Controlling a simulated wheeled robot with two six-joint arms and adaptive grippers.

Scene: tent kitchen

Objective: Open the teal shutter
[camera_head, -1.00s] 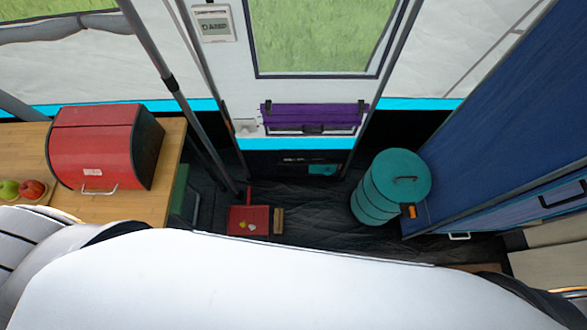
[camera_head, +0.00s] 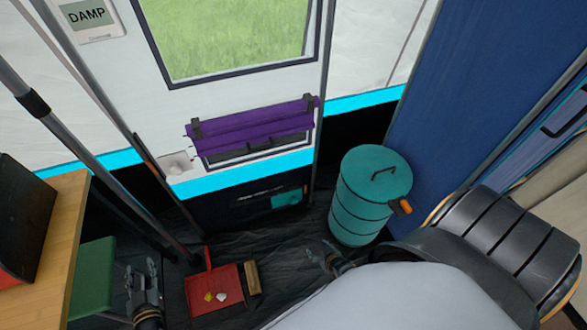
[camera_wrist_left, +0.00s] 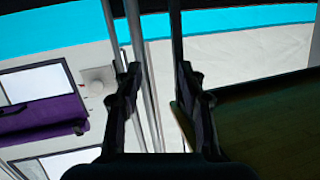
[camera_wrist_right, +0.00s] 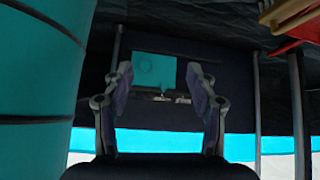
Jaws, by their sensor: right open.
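The teal shutter (camera_head: 286,202) is a small flat square low on the white door, at the right side of a dark panel. In the right wrist view the teal shutter (camera_wrist_right: 152,70) appears beyond and between the fingertips. My right gripper (camera_head: 328,260) is open and empty, low in front of the door and left of the teal barrel; its fingers also show in the right wrist view (camera_wrist_right: 161,82), apart from the shutter. My left gripper (camera_head: 143,280) is open and empty, between the green box and the red dustpan; its fingers also show in the left wrist view (camera_wrist_left: 158,80).
A teal lidded barrel (camera_head: 360,205) stands right of the shutter. A red dustpan (camera_head: 208,292) and a wooden brush (camera_head: 252,278) lie on the dark floor. A purple roll (camera_head: 250,127) hangs on the door above. A wooden table (camera_head: 58,225) and green box (camera_head: 92,275) are at left.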

